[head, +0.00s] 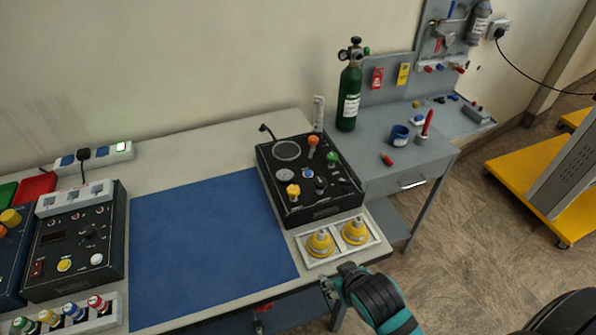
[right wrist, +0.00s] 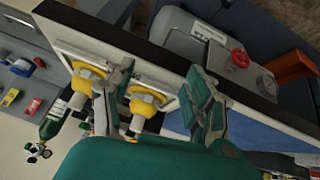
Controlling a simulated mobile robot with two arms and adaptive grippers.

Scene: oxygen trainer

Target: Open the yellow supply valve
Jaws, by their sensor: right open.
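The yellow knob (head: 293,190) that fits the yellow supply valve is on the left front part of the black trainer box (head: 318,212). My right gripper (head: 335,283) is in front of the table's edge, below and apart from the box. In the right wrist view my right gripper (right wrist: 160,98) is open, its two fingers spread with nothing held between them. The yellow knob cannot be made out in the right wrist view. My left gripper is not in view.
Two yellow cone-shaped pieces (head: 320,242) sit in a white tray (head: 295,236) between my right gripper and the box. An orange knob (head: 313,141) and a green knob (head: 332,157) are on the box. A green cylinder (head: 349,95) stands behind. The blue mat (head: 205,235) is clear.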

